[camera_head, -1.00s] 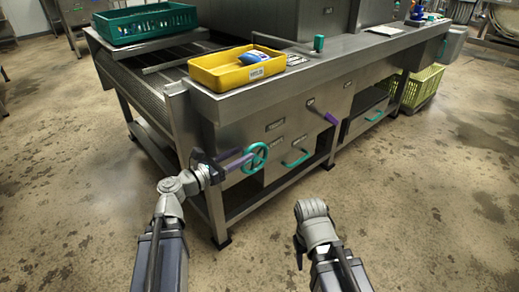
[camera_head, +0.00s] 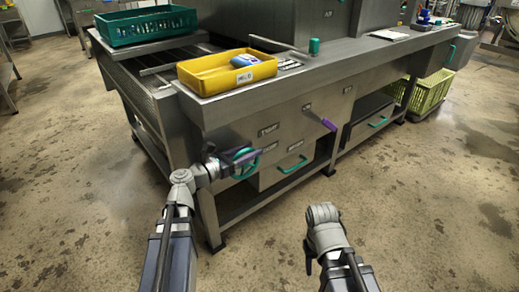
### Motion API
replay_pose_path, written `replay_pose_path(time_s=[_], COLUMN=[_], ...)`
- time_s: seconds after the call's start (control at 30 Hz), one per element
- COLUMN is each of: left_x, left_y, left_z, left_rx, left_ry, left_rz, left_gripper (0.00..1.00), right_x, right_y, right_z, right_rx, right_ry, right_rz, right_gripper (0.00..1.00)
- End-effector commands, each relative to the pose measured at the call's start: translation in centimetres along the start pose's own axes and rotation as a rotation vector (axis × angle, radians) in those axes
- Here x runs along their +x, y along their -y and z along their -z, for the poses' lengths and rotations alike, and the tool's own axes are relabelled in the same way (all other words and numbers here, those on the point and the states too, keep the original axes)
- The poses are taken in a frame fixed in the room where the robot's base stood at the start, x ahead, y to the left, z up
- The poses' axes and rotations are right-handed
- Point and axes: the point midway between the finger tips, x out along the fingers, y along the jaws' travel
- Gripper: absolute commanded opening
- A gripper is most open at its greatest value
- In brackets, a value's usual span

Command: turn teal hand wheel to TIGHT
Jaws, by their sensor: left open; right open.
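The teal hand wheel (camera_head: 253,169) is on the front panel of the steel bench, near its left end. My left gripper (camera_head: 243,156) is at the wheel, with its dark and purple fingers overlapping the rim in this view. It is open; whether a finger touches the rim cannot be told. The arm and gripper hide the wheel's left part. Small labels (camera_head: 269,129) sit above the wheel, too small to read surely. My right gripper (camera_head: 307,256) is apart from the bench, low over the floor, and open; its fingers are mostly hidden.
A purple lever (camera_head: 320,119) sticks out of the panel right of the wheel. A yellow bin (camera_head: 217,78) and a teal crate (camera_head: 147,24) stand on top. A yellow-green crate (camera_head: 429,93) is below right. The floor in front is clear.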

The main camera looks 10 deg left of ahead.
Motion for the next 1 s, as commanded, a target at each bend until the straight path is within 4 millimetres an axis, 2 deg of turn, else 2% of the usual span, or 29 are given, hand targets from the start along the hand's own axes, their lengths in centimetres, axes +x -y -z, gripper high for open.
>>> replay_pose_path(time_s=[0.23, 0.67, 1.0], left_x=[0.00, 0.01, 0.01], left_y=[-0.06, -0.03, 0.01], left_z=[0.00, 0.00, 0.00], left_rx=[0.000, 0.000, 0.000], left_ry=[0.000, 0.000, 0.000], left_rz=[-0.001, 0.000, 0.000], left_gripper=[0.50, 0.01, 0.00], right_x=[0.00, 0.00, 0.00], right_y=[0.02, 0.01, 0.01], right_z=[0.00, 0.00, 0.00], right_rx=[0.000, 0.000, 0.000], right_ry=[0.000, 0.000, 0.000], right_rz=[0.000, 0.000, 0.000], right_gripper=[0.50, 0.50, 0.50])
